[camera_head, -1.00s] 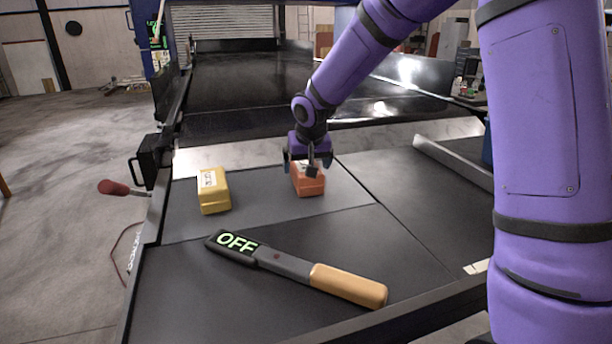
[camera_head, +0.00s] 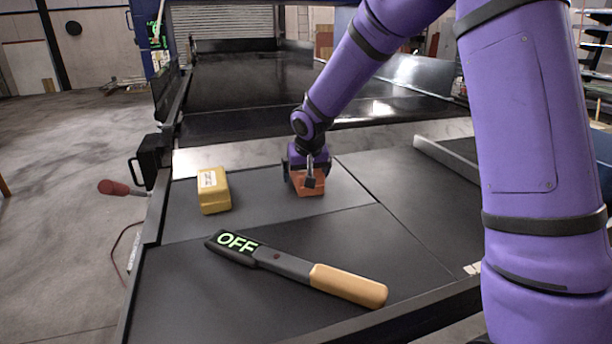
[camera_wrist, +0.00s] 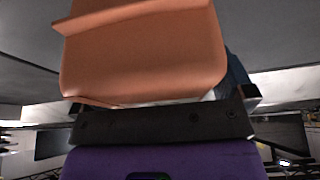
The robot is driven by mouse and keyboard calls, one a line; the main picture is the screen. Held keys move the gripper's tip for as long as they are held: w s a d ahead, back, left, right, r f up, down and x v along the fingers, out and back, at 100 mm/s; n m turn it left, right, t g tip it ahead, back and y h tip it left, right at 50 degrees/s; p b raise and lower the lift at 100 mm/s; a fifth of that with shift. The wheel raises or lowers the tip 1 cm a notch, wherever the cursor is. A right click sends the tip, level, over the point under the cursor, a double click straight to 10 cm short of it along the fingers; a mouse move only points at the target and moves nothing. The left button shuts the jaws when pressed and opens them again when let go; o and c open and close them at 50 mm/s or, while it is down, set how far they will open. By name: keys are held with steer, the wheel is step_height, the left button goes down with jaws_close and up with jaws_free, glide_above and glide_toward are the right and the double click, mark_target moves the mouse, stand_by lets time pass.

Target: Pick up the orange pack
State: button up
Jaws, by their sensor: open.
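The orange pack (camera_head: 309,187) sits on the grey panel at the near end of the conveyor. My gripper (camera_head: 306,183) is lowered over it from above, with its fingers open around the pack's sides. The gripper and wrist hide the pack's top and back. In the wrist view the orange pack (camera_wrist: 145,50) fills the upper middle, close against the gripper's dark palm bar. The fingertips are mostly hidden there, so I cannot tell whether they touch the pack.
A yellow pack (camera_head: 213,192) with a white label lies to the left. A detector wand (camera_head: 290,266) with a screen reading OFF and a tan handle lies in front. A raised metal rail (camera_head: 455,160) is at the right. The panel between the packs is clear.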

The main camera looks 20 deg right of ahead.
steer(key=c, duration=1.2)
